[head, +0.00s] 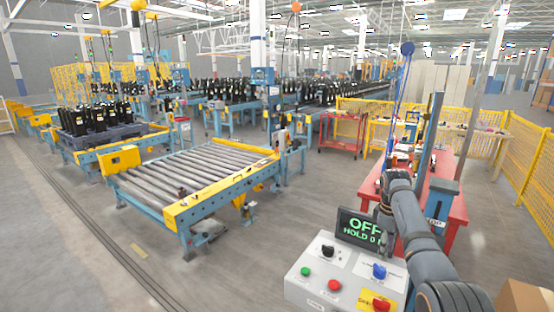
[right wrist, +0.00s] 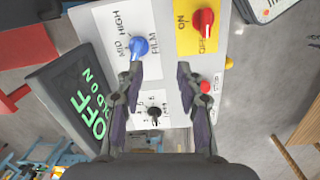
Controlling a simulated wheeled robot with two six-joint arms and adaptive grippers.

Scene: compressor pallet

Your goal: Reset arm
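My right arm comes in from the lower right of the head view, with the right gripper (head: 386,228) above the back of a grey control box (head: 318,270). In the right wrist view the right gripper (right wrist: 160,72) is open, its two fingers apart with nothing held between them. The box's blue knob (right wrist: 139,47) shows by the left fingertip; I cannot tell if they touch. A black knob (right wrist: 154,112) shows between the fingers, and a red knob on a yellow plate (right wrist: 203,20) is beyond the right finger. My left gripper is not in view.
A display reading "OFF" and "HOLD" (head: 358,230) stands at the box's back edge, close to the gripper. A red workbench (head: 452,215) is behind the arm. A roller conveyor (head: 190,180) is left, with open floor before it. A cardboard box (head: 524,298) is lower right.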

